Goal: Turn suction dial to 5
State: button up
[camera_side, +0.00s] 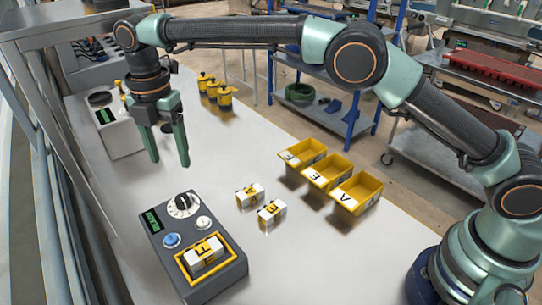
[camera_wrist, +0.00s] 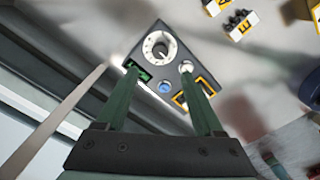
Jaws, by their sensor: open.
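The dial (camera_side: 182,205) is a round knob with a white face, on top of a dark grey control box (camera_side: 218,279). In the wrist view the dial (camera_wrist: 160,46) shows beyond my fingertips, with a dark pointer and marks around it too small to read. My gripper (camera_side: 169,162) points down, open and empty, above and behind the dial, apart from it. My gripper (camera_wrist: 159,73) also shows its two green fingers in the wrist view. The box carries a green display (camera_side: 152,220), a blue button (camera_side: 171,240) and a white button (camera_side: 204,222).
A labelled block (camera_side: 204,253) sits in the box's yellow-framed slot. Two more blocks (camera_side: 249,195) (camera_side: 271,214) lie right of the box. Yellow bins (camera_side: 356,193) stand farther right. Yellow-topped containers (camera_side: 224,97) and another device (camera_side: 121,134) stand behind. The bench between is clear.

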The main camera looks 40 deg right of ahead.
aim_at(182, 197)
notch_tip(182, 197, down, 11)
jog(key=shift+r, duration=0.1)
dwell(0.3)
grip_shut()
